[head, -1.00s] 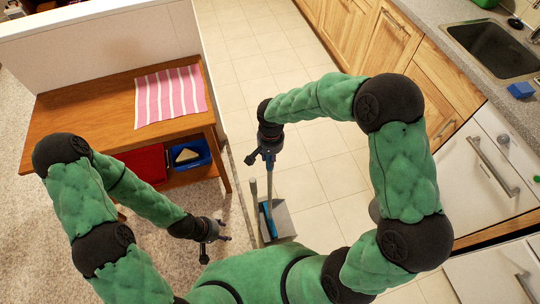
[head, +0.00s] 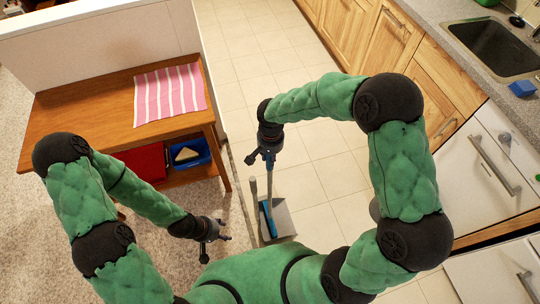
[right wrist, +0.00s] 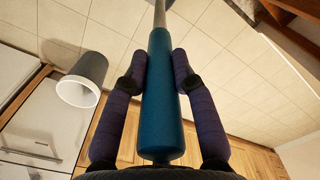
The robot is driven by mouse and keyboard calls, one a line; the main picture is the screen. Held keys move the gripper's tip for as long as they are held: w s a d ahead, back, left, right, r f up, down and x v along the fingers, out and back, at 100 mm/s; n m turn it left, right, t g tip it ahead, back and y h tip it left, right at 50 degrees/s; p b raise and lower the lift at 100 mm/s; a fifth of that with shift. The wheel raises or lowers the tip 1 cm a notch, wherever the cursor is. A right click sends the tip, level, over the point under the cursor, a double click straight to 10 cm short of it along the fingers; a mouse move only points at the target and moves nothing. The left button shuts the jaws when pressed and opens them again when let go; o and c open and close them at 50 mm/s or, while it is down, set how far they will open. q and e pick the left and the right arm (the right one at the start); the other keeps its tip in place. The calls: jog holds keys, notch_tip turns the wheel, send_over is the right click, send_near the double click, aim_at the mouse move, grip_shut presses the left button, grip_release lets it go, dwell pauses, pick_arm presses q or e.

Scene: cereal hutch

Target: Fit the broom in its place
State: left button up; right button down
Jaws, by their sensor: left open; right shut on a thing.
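The broom has a blue grip (right wrist: 161,100) and a thin grey shaft in the right wrist view. My right gripper (right wrist: 158,72) is shut on the blue grip, one padded finger on each side. A grey dustpan (head: 283,222) with an upright grey handle (head: 253,200) is at the broom's lower end. I cannot tell whether the broom touches it. My left gripper (head: 214,238) is open and empty, left of the dustpan.
A wooden table (head: 75,105) with a pink striped cloth (head: 170,94) stands at left. Its lower shelf holds a red item (head: 142,162) and a blue box (head: 190,155). Counters with a sink (head: 495,48) line the right. A grey bin (right wrist: 82,80) shows in the right wrist view. Tiled floor between is clear.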

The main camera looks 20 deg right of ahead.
jog(key=shift+f+b, duration=0.4)
jog(key=shift+f, duration=0.15)
jog(key=c, duration=0.9)
grip_release()
notch_tip(320, 180, up, 12)
jog(key=shift+d+r, duration=0.1)
